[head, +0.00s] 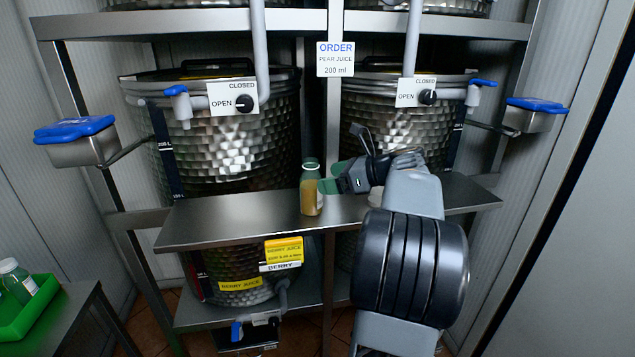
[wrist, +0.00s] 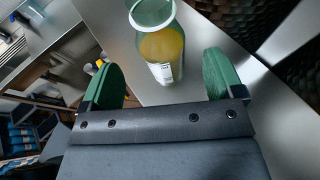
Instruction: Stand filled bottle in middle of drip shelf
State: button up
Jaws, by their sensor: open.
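The filled bottle (head: 311,190) stands upright near the middle of the steel drip shelf (head: 230,218). It holds yellow-brown juice and shows a pale green neck. My gripper (head: 325,178) is just right of the bottle, with its green fingers at the bottle's height. In the wrist view the bottle (wrist: 160,45) is ahead of the gripper (wrist: 168,75), between the lines of the two spread green fingers, with a gap on both sides. The gripper is open and holds nothing. Part of the shelf's right side is hidden behind my arm.
Two steel tanks stand behind the shelf, with CLOSED/OPEN valve knobs (head: 244,103) and blue-handled taps (head: 178,92). An order sign (head: 335,59) reads pear juice, 200 ml. A berry tank (head: 240,272) is below. A green crate (head: 30,310) with bottles sits at lower left. The shelf's left part is clear.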

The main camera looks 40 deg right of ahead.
jog(key=v, duration=0.6)
jog(key=shift+s, duration=0.15)
dwell(0.5)
